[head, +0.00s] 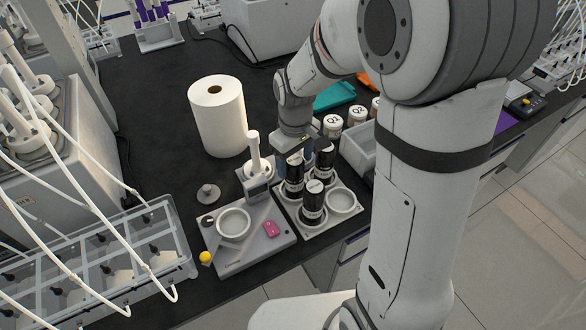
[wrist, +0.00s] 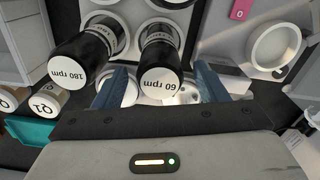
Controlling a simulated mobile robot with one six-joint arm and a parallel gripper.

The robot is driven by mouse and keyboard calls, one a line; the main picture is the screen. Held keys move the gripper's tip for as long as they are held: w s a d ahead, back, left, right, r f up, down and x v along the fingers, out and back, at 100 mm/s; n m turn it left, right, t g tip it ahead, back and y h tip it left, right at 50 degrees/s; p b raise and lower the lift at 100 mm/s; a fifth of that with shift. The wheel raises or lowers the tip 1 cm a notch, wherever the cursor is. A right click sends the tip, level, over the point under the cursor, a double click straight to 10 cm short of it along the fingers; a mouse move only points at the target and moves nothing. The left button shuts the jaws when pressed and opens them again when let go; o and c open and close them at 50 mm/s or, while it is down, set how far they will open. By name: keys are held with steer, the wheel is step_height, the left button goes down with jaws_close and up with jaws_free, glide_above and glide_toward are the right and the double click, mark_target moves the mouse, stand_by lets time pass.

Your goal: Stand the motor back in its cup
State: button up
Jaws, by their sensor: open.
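Three black motors with white labelled tops stand upright in a white tray (head: 322,229): one at the back left (head: 294,174), one at the back right (head: 325,160) and one in front (head: 313,203). The tray's front right cup (head: 342,201) is empty. The wrist view shows two motor tops, marked 60 rpm (wrist: 160,80) and 180 rpm (wrist: 65,70). My gripper (head: 295,160) is open over the back of the tray. In the wrist view the 60 rpm motor appears between its blue fingers (wrist: 159,88); I cannot tell whether they touch it. No motor is seen lying down.
Left of the tray is a grey station (head: 250,247) with an empty round cup (head: 233,225) and a pink tag (head: 271,228). A white post-topped piece (head: 256,165) stands close by my gripper. Labelled jars (head: 332,124) and a white bin (head: 355,148) stand behind right. A paper roll (head: 217,118) stands behind left.

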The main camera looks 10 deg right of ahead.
step_height(320, 180, up, 8)
steer(key=shift+f, duration=0.2)
steer(key=shift+s+d+r, duration=0.1)
steer(key=shift+d+r, duration=0.05)
steer(key=shift+r, duration=0.15)
steer(key=s+d+r+m+t, duration=0.1)
steer(key=s+d+m, duration=0.2)
steer(key=s, duration=0.4)
steer(key=s+d+r+m+t, duration=0.2)
steer(key=s+d+m, duration=0.2)
steer(key=s, duration=0.3)
steer(key=shift+s+d, duration=0.4)
steer(key=shift+d, duration=0.4)
